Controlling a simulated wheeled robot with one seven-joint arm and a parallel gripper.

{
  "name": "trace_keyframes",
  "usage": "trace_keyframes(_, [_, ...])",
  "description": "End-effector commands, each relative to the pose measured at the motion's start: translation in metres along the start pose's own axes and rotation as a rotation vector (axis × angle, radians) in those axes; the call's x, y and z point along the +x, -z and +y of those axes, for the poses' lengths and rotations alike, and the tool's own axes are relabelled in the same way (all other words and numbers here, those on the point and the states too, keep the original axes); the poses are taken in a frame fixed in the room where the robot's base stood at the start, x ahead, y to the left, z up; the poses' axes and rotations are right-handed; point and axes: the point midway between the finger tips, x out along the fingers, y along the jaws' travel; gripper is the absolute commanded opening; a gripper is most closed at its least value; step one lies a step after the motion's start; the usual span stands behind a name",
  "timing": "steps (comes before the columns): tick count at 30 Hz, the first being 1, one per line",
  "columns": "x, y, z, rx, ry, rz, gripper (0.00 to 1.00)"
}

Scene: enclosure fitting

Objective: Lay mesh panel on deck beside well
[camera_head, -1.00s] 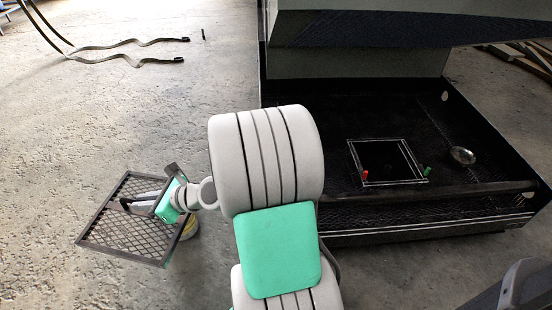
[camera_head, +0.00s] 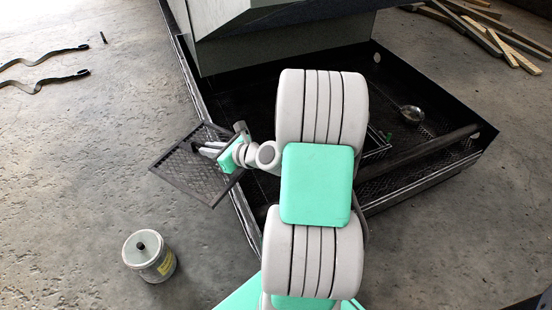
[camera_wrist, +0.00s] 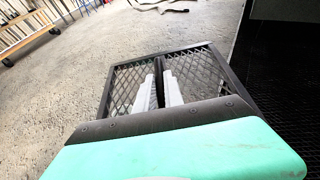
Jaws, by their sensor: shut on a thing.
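The mesh panel (camera_head: 190,172) is a dark framed square of diamond mesh. My gripper (camera_head: 212,149) is shut on its bar and holds it raised, tilted, at the left edge of the black deck (camera_head: 262,82). In the wrist view the panel (camera_wrist: 205,72) lies ahead of my gripper (camera_wrist: 160,85), whose two pale fingers close on the middle bar. The square well (camera_head: 378,140) in the deck is mostly hidden behind my arm; only its right edge shows. The deck also shows at the right of the wrist view (camera_wrist: 285,70).
A grey pot with a yellow label (camera_head: 149,257) stands on the concrete floor at left. A large grey hood (camera_head: 270,40) overhangs the deck's back. Straps and timber lie farther off.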

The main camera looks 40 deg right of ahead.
Motion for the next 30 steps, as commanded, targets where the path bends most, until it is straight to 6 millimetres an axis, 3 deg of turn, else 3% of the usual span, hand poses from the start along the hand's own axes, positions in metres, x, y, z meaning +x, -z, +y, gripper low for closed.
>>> trace_keyframes(1, [-0.003,0.007,-0.024,0.019,0.040,-0.003,0.00])
trace_keyframes(6, [-0.015,0.045,-0.099,0.074,0.173,-0.006,0.00])
trace_keyframes(12, [-0.042,0.103,-0.177,0.138,0.331,-0.005,0.00])
trace_keyframes(16, [-0.066,0.145,-0.219,0.178,0.431,-0.004,0.00])
trace_keyframes(21, [-0.090,0.187,-0.251,0.211,0.524,0.000,0.00])
trace_keyframes(24, [-0.096,0.200,-0.258,0.221,0.549,0.001,0.00])
trace_keyframes(27, [-0.090,0.206,-0.264,0.220,0.557,0.002,0.00])
trace_keyframes(30, [-0.068,0.208,-0.270,0.219,0.554,0.001,0.00])
